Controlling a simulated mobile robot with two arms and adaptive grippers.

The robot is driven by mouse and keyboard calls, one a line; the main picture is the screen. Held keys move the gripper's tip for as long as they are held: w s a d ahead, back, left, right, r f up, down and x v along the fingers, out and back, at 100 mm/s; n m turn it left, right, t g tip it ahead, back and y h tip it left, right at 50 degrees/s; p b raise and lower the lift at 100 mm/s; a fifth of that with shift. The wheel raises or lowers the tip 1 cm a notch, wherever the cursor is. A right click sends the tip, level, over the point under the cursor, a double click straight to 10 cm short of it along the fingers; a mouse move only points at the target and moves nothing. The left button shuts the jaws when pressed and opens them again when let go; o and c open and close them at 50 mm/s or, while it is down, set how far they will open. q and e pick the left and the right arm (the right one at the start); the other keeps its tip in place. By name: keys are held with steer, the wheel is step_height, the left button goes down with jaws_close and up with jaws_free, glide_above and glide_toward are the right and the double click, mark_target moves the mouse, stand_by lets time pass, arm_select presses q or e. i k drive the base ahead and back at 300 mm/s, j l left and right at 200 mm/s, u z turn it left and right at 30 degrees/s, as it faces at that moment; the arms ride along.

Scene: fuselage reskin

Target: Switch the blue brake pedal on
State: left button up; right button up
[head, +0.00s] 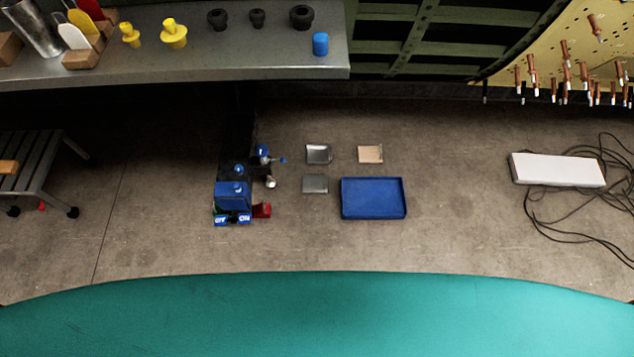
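A small machine with a blue body (233,194) stands on the floor left of the middle, below the metal shelf. It has white lettering on its front edge and a dark section behind it. A small blue-and-silver part (264,154) with a short blue-tipped lever sticks out at its right side. A red piece (261,210) sits at its lower right. I cannot tell which blue part is the brake pedal, or whether it is on or off. Neither of my grippers is in view.
A blue tray (373,212) and several small flat plates (319,153) lie right of the machine. A white box (558,169) with loose black cables lies farther right. A metal shelf (270,50) holds yellow, black and blue items. A slatted stand (38,160) is at left.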

mark_target(243, 218)
steer(key=u, duration=1.05)
